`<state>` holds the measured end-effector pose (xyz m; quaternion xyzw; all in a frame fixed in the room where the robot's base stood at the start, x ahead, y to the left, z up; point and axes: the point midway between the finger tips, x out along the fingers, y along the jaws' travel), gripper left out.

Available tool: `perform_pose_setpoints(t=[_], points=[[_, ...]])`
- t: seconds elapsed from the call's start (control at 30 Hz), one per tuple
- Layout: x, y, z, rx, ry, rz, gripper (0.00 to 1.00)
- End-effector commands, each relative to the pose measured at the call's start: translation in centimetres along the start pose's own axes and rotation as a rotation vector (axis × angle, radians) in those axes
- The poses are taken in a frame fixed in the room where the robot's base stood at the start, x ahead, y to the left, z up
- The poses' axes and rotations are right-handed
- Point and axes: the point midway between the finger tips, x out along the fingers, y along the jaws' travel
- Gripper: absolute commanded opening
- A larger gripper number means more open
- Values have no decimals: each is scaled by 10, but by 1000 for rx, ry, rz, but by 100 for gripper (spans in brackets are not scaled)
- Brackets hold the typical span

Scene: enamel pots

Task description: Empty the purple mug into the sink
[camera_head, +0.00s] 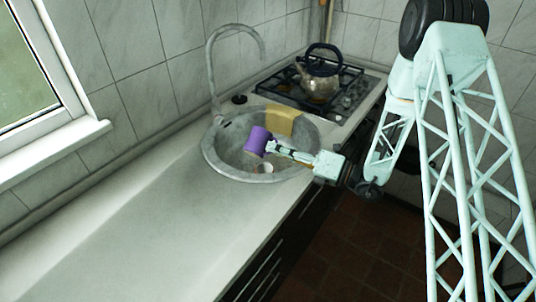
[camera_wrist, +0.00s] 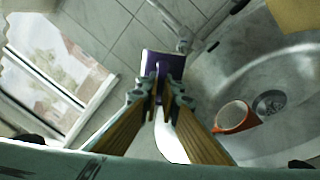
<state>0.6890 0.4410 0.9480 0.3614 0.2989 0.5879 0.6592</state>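The purple mug (camera_head: 257,140) is in my gripper (camera_head: 271,147), over the sink (camera_head: 213,160). In the wrist view the mug (camera_wrist: 158,63) shows beyond the fingertips (camera_wrist: 160,92), which are close together at its near side, apparently on its handle. The mug looks tilted in the head view. I cannot see into its opening or tell whether anything is inside. The round grey sink basin also shows in the wrist view (camera_wrist: 293,70), with its drain (camera_wrist: 269,103).
An orange cup with a white inside (camera_wrist: 236,117) lies in the sink near the drain. A yellow cloth (camera_head: 281,121) hangs over the sink's back right rim. The faucet (camera_head: 212,70) arches behind. A kettle (camera_head: 320,82) stands on the stove. The left counter (camera_head: 120,225) is clear.

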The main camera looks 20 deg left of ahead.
Motion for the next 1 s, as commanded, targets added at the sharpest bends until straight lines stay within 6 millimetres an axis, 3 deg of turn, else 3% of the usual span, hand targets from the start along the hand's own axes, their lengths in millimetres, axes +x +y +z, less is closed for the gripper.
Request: perform_pose_setpoints(t=[0.4, 1.0], points=[[0, 6, 3, -195, 5, -2, 0], [0, 0, -12, -401, 11, -5, 0]])
